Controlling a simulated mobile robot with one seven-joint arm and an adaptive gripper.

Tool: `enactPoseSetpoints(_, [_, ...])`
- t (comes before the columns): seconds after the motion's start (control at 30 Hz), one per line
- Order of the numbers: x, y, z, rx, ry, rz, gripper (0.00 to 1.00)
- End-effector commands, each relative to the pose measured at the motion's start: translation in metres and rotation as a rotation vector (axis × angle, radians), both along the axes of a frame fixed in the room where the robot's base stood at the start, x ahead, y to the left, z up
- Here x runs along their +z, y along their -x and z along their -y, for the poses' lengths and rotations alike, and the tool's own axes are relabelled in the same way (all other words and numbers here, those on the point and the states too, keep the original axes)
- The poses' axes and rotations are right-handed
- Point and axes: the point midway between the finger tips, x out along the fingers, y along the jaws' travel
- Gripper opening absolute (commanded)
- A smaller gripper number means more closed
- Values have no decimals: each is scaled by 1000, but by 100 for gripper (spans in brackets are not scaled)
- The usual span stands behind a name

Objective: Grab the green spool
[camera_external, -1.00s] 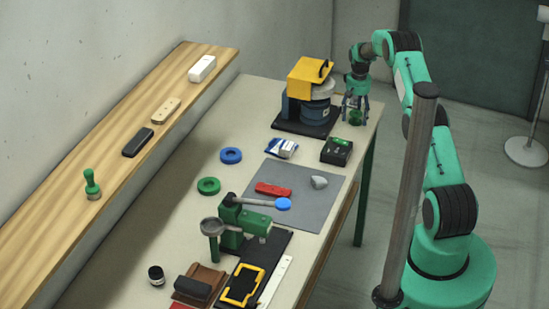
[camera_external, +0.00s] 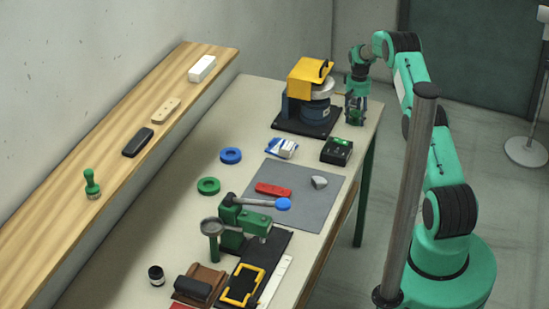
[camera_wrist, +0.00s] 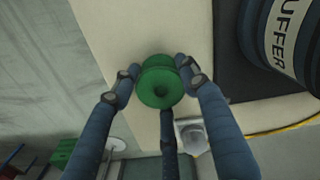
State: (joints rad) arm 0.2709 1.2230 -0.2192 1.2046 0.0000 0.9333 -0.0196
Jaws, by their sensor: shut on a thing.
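The green spool (camera_wrist: 160,82) is in the middle of the wrist view, with its round end and centre hole facing the camera. My gripper (camera_wrist: 162,84) is shut on it, with dark blue fingers at its left and right sides and a third finger below. In the external view my gripper (camera_external: 356,112) points down at the far right corner of the table, and the spool shows only as a bit of green between the fingers. I cannot tell whether the spool touches the table.
The yellow-topped buffer machine (camera_external: 310,80) stands just left of my gripper. A green ring (camera_external: 208,185) and a blue ring (camera_external: 230,155) lie farther left. The table's right edge is close.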

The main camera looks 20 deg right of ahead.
Motion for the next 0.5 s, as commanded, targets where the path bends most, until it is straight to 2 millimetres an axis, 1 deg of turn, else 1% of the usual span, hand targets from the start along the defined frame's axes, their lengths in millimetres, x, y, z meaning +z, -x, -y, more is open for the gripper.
enactPoseSetpoints(0.3, [2, 0, 0, 0, 0, 1, 18])
enactPoseSetpoints(0.5, [11, -1, 0, 0, 0, 2, 18])
